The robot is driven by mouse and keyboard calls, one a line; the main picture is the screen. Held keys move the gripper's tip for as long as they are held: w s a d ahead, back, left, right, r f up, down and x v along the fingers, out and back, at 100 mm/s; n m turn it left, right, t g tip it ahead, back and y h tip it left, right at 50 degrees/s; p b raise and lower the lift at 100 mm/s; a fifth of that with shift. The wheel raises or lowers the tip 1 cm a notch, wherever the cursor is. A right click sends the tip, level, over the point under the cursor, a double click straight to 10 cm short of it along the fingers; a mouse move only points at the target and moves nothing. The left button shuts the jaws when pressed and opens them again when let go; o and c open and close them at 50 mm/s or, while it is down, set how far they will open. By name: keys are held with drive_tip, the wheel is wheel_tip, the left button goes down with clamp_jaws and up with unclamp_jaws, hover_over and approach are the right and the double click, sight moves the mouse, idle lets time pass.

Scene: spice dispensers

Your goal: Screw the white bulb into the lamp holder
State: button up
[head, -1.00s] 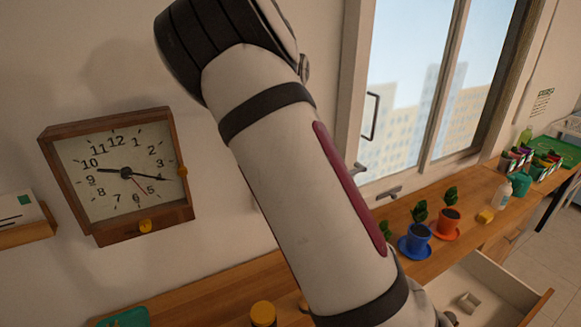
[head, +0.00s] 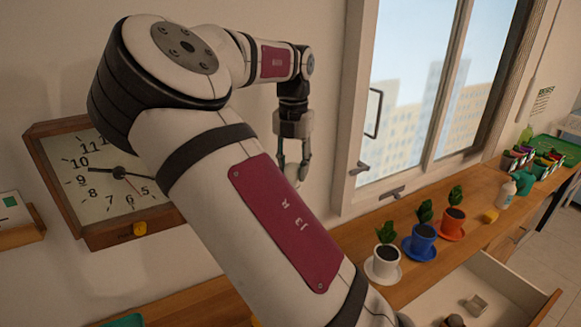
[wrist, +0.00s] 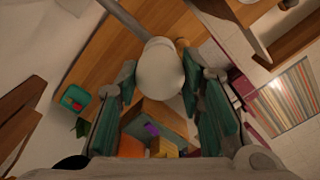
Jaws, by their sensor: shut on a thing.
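The white bulb (wrist: 160,68) shows in the wrist view as a smooth, pale, rounded shape between the two green-padded fingers. My gripper (wrist: 158,90) is shut on it. In the head view my gripper (head: 292,178) hangs fingers down in front of the wall, between the clock and the window, above the wooden counter. I cannot pick out the lamp holder in either view. A grey bar (wrist: 125,18) runs toward the bulb in the wrist view, but I cannot tell what it belongs to.
A wooden clock (head: 95,185) hangs at left. White (head: 383,262), blue (head: 423,240) and orange (head: 453,218) plant pots stand on the counter below the window. A drawer (head: 505,285) stands open.

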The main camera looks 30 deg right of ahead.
drive_tip(key=shift+d+f+m+b, duration=0.1)
drive_tip(key=shift+f+m+b, duration=0.15)
drive_tip(key=shift+m+b, duration=1.35)
drive_tip(key=shift+r+b, duration=0.1)
drive_tip(key=shift+b, duration=0.85)
drive_tip(key=shift+s, duration=0.1)
drive_tip(key=o, duration=1)
drive_tip(key=shift+r+n, duration=0.1)
drive_tip(key=shift+n, duration=0.2)
